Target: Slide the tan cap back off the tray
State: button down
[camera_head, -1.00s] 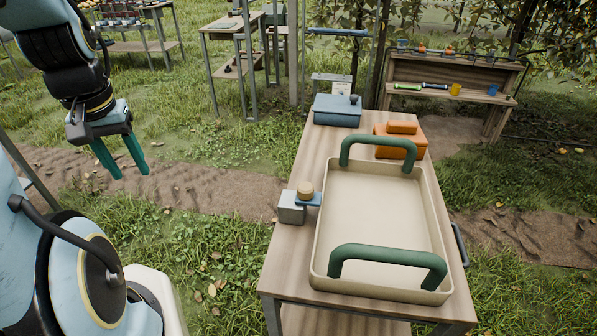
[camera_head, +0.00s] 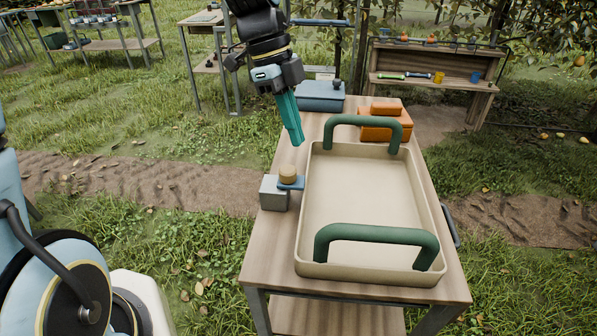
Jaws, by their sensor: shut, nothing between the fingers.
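The tan round cap (camera_head: 288,173) sits on a blue flat strip (camera_head: 297,184) on top of a grey block (camera_head: 273,196). The block stands at the left edge of the wooden table, and the strip reaches right to the tray's left rim. Whether the strip overlaps the rim is too small to tell. The beige tray (camera_head: 318,268) has two green arched handles and looks empty. My gripper (camera_head: 299,142) points down with its teal fingers shut and empty. In the picture it is just above and slightly right of the cap, apart from it.
An orange box (camera_head: 384,127) and a blue-grey box (camera_head: 320,96) stand at the back of the wooden table (camera_head: 268,242). The tray's green handles (camera_head: 375,234) rise above its near and far ends. Grass lies left of the table. A shelf (camera_head: 430,84) stands behind.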

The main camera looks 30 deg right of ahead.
jog(key=shift+s+d+m, duration=0.4)
jog(key=shift+s, duration=0.05)
jog(key=p, duration=0.4)
send_near(303, 187)
jog(key=s+f, duration=0.1)
jog(key=s+d+f, duration=0.1)
jog(key=f, duration=0.1)
jog(key=s+f, duration=0.1)
jog(key=f, duration=0.1)
jog(key=shift+d, duration=0.2)
jog(key=shift+w+a+f, duration=0.2)
jog(key=shift+w+a, duration=0.05)
jog(key=shift+w, duration=0.5)
